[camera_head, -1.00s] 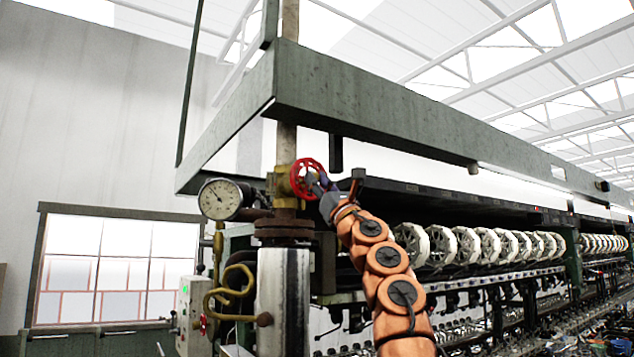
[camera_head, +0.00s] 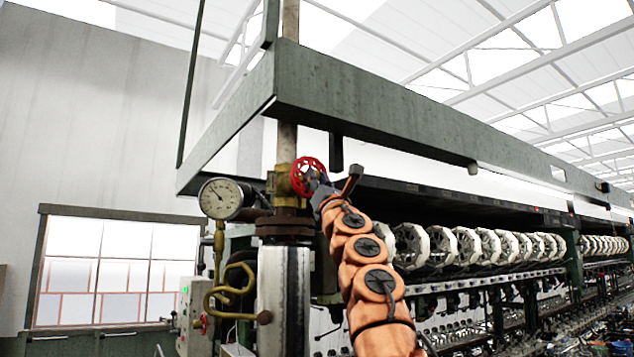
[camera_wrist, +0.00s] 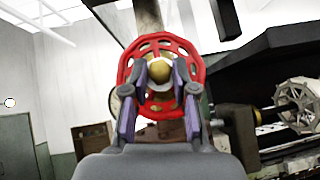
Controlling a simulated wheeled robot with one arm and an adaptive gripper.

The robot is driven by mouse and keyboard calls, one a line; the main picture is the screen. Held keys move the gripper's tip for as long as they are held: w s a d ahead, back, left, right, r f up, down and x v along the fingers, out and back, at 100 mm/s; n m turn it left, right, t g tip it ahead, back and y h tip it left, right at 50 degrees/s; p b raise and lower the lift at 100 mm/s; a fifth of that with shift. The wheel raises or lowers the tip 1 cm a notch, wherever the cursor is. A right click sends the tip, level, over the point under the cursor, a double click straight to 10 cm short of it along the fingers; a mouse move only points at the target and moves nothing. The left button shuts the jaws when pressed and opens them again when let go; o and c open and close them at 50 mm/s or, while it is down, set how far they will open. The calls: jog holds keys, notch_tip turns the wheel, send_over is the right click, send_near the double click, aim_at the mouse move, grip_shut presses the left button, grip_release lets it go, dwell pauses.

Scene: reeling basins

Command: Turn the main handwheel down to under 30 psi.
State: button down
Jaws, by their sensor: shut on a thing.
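The red main handwheel (camera_head: 308,177) sits on a brass valve on the upright pipe, above a rusty flange. It also shows in the wrist view (camera_wrist: 189,50), face-on, with a brass hub in its middle. My gripper (camera_wrist: 160,75) is shut on the handwheel, with its two fingers on the wheel around the hub. In the head view my gripper (camera_head: 318,183) is small and partly hidden by the wrist. The round pressure gauge (camera_head: 221,199) stands left of the valve. Its dark needle points to the upper left; the numbers are too small to read.
A green steel beam frame (camera_head: 380,105) runs above the arm. A row of white reels (camera_head: 440,245) stretches away to the right. A bent brass pipe (camera_head: 228,292) and a small red wheel (camera_head: 205,324) are below the gauge. A window (camera_head: 115,270) is at left.

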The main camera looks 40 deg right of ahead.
jog(key=shift+w+a+r+m+g+h+p, duration=0.15)
jog(key=shift+m+g+h+p, duration=0.55)
jog(key=shift+m+h, duration=0.8)
jog(key=shift+s+a+m+g+h+p, duration=0.1)
jog(key=shift+m+g+h+p, duration=0.15)
jog(key=shift+m+g+h, duration=1.25)
jog(key=shift+w+a+r+m+g+h+p, duration=0.15)
jog(key=shift+m+g+h+p, duration=0.5)
jog(key=shift+m, duration=1.45)
jog(key=shift+s+m+g+h+p, duration=0.15)
jog(key=shift+m+g+h, duration=0.4)
jog(key=shift+m+g, duration=0.7)
jog(key=shift+m+g+h+p, duration=0.2)
jog(key=shift+m+g+h, duration=0.4)
jog(key=shift+m, duration=1.15)
jog(key=c, duration=0.9)
grip_release()
jog(key=shift+v, duration=3.75)
